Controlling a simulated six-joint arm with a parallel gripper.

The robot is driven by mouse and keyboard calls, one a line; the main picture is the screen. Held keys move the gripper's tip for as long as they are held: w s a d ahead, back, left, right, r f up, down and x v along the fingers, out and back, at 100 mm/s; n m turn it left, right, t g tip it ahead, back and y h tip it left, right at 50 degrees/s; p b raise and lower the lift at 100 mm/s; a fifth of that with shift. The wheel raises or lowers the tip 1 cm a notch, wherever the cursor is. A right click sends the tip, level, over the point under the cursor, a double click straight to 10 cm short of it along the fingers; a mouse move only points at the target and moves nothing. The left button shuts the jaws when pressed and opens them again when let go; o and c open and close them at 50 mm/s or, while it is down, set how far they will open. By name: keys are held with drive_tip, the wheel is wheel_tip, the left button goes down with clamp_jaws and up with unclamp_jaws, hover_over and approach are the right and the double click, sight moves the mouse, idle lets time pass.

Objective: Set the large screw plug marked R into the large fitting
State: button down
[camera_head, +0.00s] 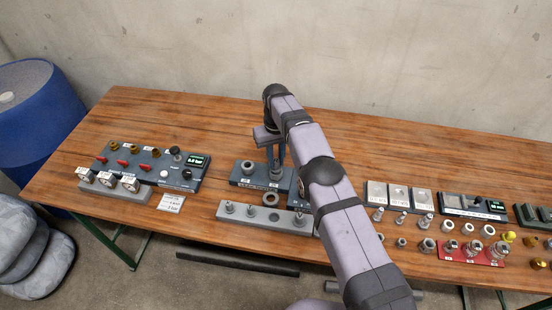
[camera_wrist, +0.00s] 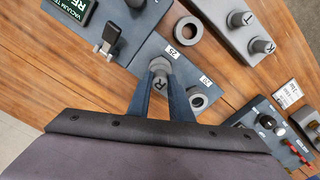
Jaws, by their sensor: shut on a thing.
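My gripper (camera_wrist: 162,92) is shut on a grey screw plug marked R (camera_wrist: 158,82), which shows upright between the fingers in the wrist view. In the head view my gripper (camera_head: 275,162) is over the blue-grey fitting block (camera_head: 240,181).
A grey rack (camera_head: 253,218) with several plugs, including T (camera_wrist: 238,19) and K (camera_wrist: 262,45), lies in front of the block. A valve panel (camera_head: 140,163) stands to the left. Loose fittings and a red tray (camera_head: 469,256) fill the right.

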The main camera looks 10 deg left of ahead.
drive_tip(key=shift+f, duration=0.25)
idle(0.4)
drive_tip(key=c, duration=1.5)
unclamp_jaws()
drive_tip(key=shift+o, duration=0.7)
drive_tip(key=shift+r, duration=0.1)
drive_tip(key=shift+r+p, duration=2.3)
drive_tip(key=shift+r, duration=1.15)
